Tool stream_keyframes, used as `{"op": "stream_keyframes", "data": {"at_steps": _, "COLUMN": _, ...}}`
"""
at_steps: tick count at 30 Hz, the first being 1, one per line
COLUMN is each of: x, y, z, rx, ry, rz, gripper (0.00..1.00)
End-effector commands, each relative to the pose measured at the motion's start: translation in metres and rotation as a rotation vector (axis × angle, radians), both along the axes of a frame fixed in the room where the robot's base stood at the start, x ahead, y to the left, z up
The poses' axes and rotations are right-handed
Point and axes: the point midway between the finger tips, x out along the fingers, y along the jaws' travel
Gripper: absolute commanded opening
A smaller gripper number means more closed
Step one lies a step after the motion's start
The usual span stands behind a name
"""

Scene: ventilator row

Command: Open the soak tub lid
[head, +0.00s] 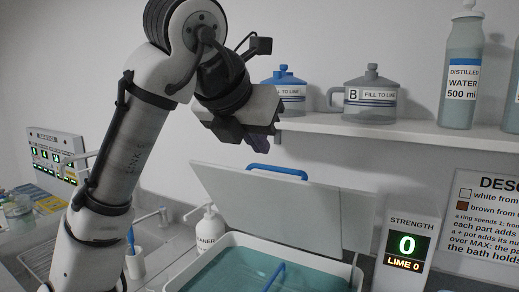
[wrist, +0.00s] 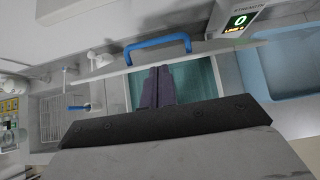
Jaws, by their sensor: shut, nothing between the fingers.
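The soak tub (head: 222,238) is a white-rimmed basin of teal liquid at the bottom of the head view. Its grey lid (head: 290,208) stands raised and tilted up at the back of the tub, with a blue handle (head: 277,172) on its top edge. The handle also shows in the wrist view (wrist: 157,44), just beyond my fingertips. My gripper (head: 257,140) is shut and empty, above and close to the handle. In the wrist view my dark fingers (wrist: 157,84) show in front of the teal tub water. I cannot tell whether they touch the lid.
A strength display (head: 405,246) reading 0 stands right of the tub. A shelf (head: 420,131) above holds a labelled pot (head: 370,98) and bottles. A cleaner bottle (head: 208,228) and sink are at left. A blue bar (head: 273,277) shows in the tub.

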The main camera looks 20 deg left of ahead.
Motion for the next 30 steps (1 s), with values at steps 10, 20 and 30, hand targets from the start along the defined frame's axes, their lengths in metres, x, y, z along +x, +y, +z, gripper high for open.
{"op": "stream_keyframes", "data": {"at_steps": 10, "x": 0.044, "y": -0.009, "z": -0.043, "rx": -0.003, "ry": 0.003, "rz": 0.002, "gripper": 0.00}}
{"op": "stream_keyframes", "data": {"at_steps": 20, "x": 0.060, "y": -0.012, "z": -0.059, "rx": -0.003, "ry": 0.000, "rz": 0.003, "gripper": 0.00}}
{"op": "stream_keyframes", "data": {"at_steps": 30, "x": 0.061, "y": -0.014, "z": -0.058, "rx": -0.003, "ry": 0.001, "rz": 0.003, "gripper": 0.00}}
